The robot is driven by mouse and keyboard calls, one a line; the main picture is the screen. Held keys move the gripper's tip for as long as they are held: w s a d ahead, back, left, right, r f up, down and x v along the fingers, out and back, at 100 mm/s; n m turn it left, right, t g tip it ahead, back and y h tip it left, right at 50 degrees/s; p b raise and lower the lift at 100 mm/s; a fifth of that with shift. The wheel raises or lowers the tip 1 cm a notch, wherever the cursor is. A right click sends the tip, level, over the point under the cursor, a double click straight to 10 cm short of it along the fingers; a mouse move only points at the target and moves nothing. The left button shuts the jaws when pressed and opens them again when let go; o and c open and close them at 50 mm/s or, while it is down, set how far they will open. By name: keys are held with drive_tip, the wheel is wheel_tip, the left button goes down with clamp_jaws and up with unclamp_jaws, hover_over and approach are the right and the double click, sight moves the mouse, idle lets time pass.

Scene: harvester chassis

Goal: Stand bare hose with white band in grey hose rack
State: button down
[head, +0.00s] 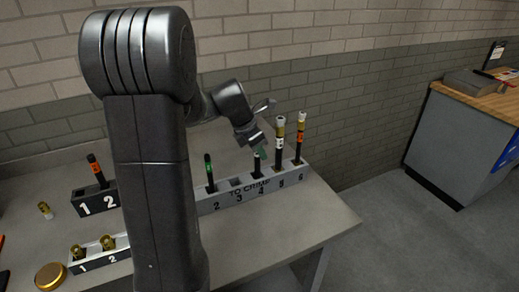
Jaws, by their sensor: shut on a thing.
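The grey hose rack (208,207), marked "TO CRIMP", stands on the bench right of my arm, with numbered slots in a row. My gripper (258,151) is over the rack and shut on the top of a dark bare hose with a white band (257,168). The hose is upright above slot 4, and its lower end meets the rack there; I cannot tell how deep it sits. Slot 3 looks empty. The jaws partly hide the hose's top. My arm hides the rack's left end.
A dark hose with a green band (209,172) stands in slot 2. A black rack (84,206), a white fitting holder (98,262) and a brass disc (50,277) are at left.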

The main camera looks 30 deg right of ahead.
drive_tip(key=shift+f, duration=0.3)
drive_tip(key=c, duration=1.3)
unclamp_jaws()
drive_tip(key=v, duration=1.4)
drive_tip(key=shift+d+b, duration=0.1)
drive_tip(key=shift+b, duration=0.2)
drive_tip(key=shift+f, duration=0.1)
